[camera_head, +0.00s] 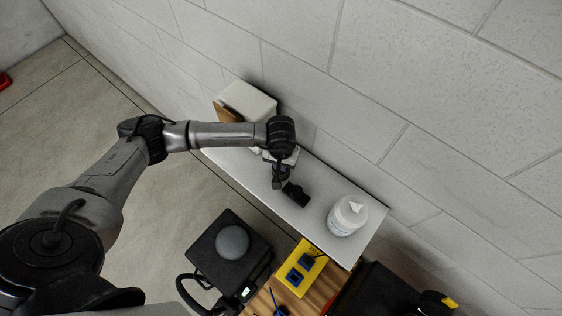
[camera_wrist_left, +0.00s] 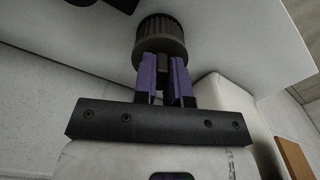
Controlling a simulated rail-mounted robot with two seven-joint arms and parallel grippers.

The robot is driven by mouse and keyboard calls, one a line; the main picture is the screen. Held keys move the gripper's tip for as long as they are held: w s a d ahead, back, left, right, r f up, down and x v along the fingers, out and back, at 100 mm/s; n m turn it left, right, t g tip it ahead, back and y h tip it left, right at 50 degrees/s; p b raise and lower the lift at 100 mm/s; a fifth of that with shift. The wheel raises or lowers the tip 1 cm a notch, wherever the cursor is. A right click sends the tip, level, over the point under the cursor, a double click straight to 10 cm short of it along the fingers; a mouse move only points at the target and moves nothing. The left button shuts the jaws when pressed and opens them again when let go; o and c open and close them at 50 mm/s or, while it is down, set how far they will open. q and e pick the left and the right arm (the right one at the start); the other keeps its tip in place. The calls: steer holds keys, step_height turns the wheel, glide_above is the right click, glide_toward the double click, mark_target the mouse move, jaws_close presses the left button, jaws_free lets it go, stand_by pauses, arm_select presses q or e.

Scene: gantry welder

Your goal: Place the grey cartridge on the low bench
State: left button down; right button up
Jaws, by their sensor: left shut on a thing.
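The grey cartridge (camera_wrist_left: 160,38), a dark ribbed cylinder, is between the purple-lined fingers of my left gripper (camera_wrist_left: 166,75) in the wrist view. The gripper is shut on it. In the head view my left gripper (camera_head: 278,181) points down over the middle of the long white bench (camera_head: 322,222) along the wall. There the cartridge is mostly hidden by the gripper and hard to pick out. The white bench surface (camera_wrist_left: 235,35) also shows behind the cartridge in the wrist view; I cannot tell whether they touch. My right gripper is not in view.
A black object (camera_head: 296,194) lies on the bench close beside the gripper. A white tub (camera_head: 347,216) stands at the bench's right end, a white box (camera_head: 247,102) and brown piece at its far left. In front are a black box (camera_head: 205,250) with a grey dome and a yellow plate (camera_head: 312,262).

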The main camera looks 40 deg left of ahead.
arm_select(q)
steer(key=shift+f, duration=0.1)
steer(key=c, duration=1.6)
jaws_free()
steer(key=shift+f, duration=0.1)
steer(key=shift+c, duration=0.2)
steer(key=o, duration=0.5)
